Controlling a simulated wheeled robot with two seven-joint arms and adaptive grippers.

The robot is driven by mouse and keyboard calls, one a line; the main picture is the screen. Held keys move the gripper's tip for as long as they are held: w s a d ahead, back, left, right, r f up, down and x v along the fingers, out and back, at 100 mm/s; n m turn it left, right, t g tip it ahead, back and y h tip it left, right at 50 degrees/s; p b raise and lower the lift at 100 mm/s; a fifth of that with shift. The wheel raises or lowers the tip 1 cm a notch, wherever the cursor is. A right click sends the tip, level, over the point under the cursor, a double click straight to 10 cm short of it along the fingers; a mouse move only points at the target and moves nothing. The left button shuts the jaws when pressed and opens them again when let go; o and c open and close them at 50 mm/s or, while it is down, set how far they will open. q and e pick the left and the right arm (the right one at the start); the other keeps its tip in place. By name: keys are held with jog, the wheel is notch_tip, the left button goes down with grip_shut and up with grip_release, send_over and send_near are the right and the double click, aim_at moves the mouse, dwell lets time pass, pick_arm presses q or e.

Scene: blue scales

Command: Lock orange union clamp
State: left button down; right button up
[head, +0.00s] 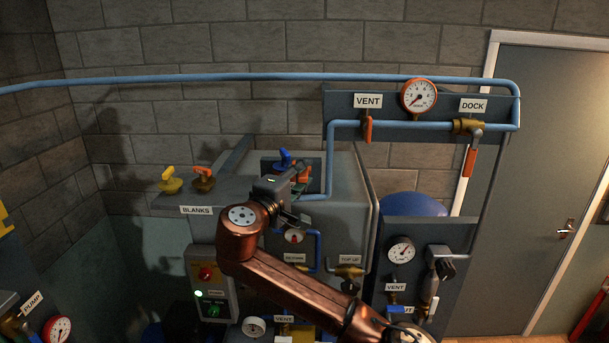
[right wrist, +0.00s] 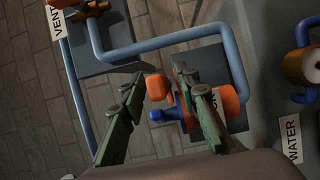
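The orange union clamp piece (right wrist: 159,87) shows in the right wrist view between the two green fingers of my right gripper (right wrist: 158,76). The fingers are apart, with a gap visible on both sides of it. A blue lever (right wrist: 158,115) lies just below it, partly behind the right finger. More orange (right wrist: 231,100) shows right of that finger, beside a partly hidden label. In the head view my right gripper (head: 299,196) is at the grey cabinet's upper front, close to an orange part (head: 304,174) and a blue handle (head: 285,157). My left gripper is not seen.
A blue pipe (right wrist: 150,44) bends around the small dark panel beside the gripper. A WATER label (right wrist: 291,139) and brass fitting (right wrist: 302,66) are at right. In the head view, yellow (head: 170,180) and orange (head: 204,178) capped blanks stand left of my arm.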

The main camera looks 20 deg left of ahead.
jog(key=shift+s+a, duration=0.15)
jog(key=shift+s, duration=0.05)
jog(key=s+a, duration=0.2)
jog(key=s, duration=0.9)
jog(key=shift+s, duration=0.2)
